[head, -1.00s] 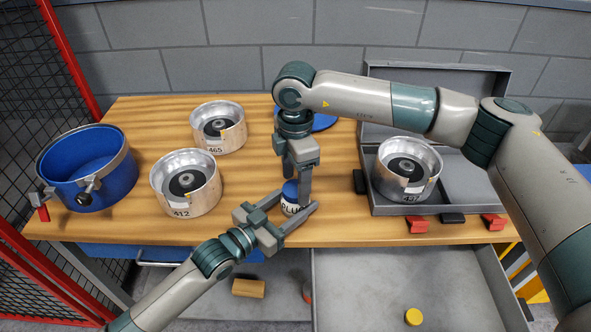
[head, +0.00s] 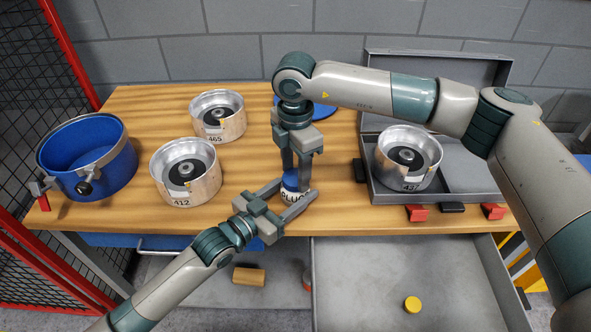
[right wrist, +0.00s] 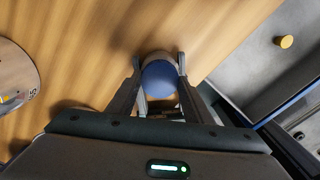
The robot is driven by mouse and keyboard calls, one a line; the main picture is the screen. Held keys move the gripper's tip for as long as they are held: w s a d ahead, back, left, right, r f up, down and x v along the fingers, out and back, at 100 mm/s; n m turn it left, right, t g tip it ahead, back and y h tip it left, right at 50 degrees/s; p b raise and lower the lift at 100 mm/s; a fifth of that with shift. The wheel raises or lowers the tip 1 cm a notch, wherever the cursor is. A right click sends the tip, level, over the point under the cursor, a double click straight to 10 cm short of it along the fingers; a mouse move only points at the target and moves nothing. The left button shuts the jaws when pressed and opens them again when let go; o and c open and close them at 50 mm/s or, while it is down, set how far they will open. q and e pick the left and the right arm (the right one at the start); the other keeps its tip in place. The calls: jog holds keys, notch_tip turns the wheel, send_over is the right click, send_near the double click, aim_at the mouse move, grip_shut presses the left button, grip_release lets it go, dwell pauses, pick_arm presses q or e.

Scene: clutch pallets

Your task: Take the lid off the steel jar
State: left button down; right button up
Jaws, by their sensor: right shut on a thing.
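The steel jar (head: 291,196) stands on the bench near its front edge, with a label whose visible letters read roughly "PLUG". Its blue lid (head: 289,181) is on top and also shows in the right wrist view (right wrist: 160,82). My right gripper (head: 296,178) comes down from above and is shut on the lid. My left gripper (head: 299,188) reaches in low from the front left, one finger on each side of the jar body. I cannot tell whether those fingers touch the jar. Part of the jar is hidden by the fingers.
Metal drums labelled 412 (head: 207,181) and 465 (head: 235,128) stand to the left, beside a blue pot (head: 110,178). A third drum (head: 430,163) sits in a grey open case (head: 470,186) at right. An open drawer (head: 375,285) lies below the front edge.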

jog(key=n, duration=0.7)
jog(key=shift+n, duration=0.3)
jog(key=n, duration=1.2)
jog(key=shift+r, duration=0.1)
jog(key=n, duration=3.2)
jog(key=shift+r+n, duration=0.1)
jog(key=shift+n, duration=0.2)
